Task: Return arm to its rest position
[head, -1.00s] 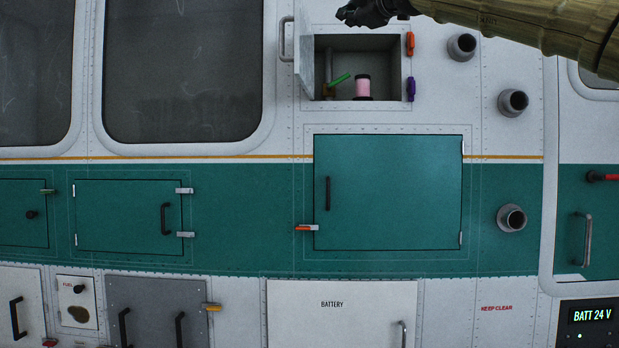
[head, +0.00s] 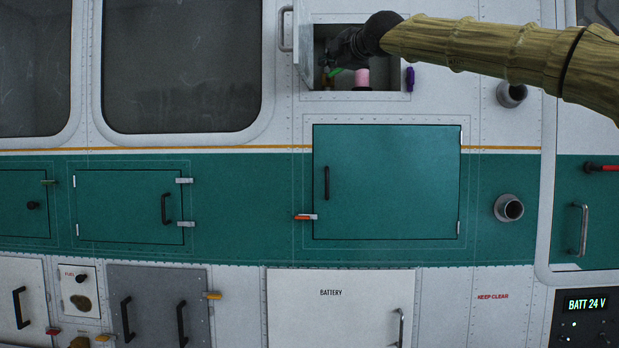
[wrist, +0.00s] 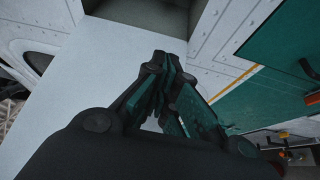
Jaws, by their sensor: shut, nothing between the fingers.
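My gripper (head: 334,58) is black and shut with nothing between its fingers. In the head view it hangs in front of the open compartment (head: 404,84) at the top, covering its upper left part. My arm reaches in from the right edge. The wrist view shows the closed fingers (wrist: 168,64) together, pointing toward the grey compartment opening at the top. How deep the fingers are relative to the opening I cannot tell.
The compartment holds a pink spool (head: 362,78) and a green-handled part (head: 332,73), partly hidden. Its open door (head: 304,55) stands at the left. A purple latch (head: 409,79) is on the right frame. Below is a closed teal door (head: 390,180); round ports (head: 509,208) protrude at right.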

